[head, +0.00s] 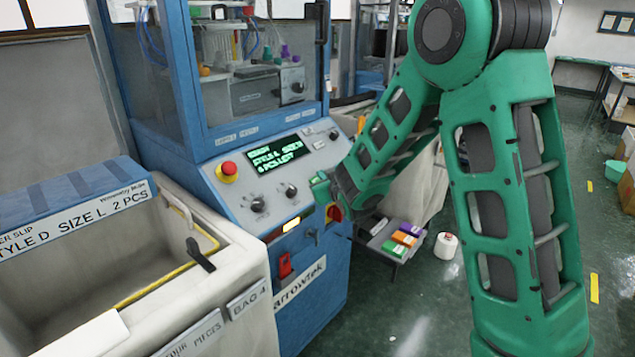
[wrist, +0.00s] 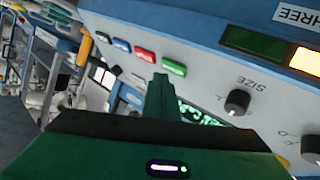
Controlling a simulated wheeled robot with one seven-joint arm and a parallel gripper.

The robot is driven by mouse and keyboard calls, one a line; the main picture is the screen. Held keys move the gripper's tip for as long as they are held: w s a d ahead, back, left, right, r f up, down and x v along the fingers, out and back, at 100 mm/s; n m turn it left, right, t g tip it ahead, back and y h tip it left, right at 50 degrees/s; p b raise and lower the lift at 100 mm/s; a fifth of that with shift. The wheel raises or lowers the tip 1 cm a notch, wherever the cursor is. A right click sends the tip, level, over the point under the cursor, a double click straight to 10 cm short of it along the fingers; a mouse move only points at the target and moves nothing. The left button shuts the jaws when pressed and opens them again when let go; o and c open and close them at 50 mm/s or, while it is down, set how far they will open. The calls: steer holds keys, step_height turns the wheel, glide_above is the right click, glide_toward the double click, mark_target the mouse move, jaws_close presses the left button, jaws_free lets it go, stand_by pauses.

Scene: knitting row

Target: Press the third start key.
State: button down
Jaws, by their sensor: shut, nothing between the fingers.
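The machine's control panel (head: 235,192) faces me, with a lit green display (head: 275,155). In the wrist view, a green key (wrist: 174,68) sits at the end of a row beside a red key (wrist: 145,55), a blue key (wrist: 120,45) and a dark key (wrist: 102,37). A label reading THREE (wrist: 297,15) is on the same machine. My gripper (wrist: 161,80) is shut and empty, its tip appearing close to the green key; I cannot tell whether it touches. In the head view my gripper (head: 322,190) is at the panel's right side, hiding part of it.
A red mushroom button (head: 228,170), knobs (head: 258,204) and a lit amber lamp (wrist: 305,61) are on the machine. A cream bin (head: 215,300) stands at front left.

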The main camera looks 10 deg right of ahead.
steer(key=shift+a+f, duration=0.1)
steer(key=shift+w+a+f, duration=0.1)
steer(key=shift+f, duration=0.05)
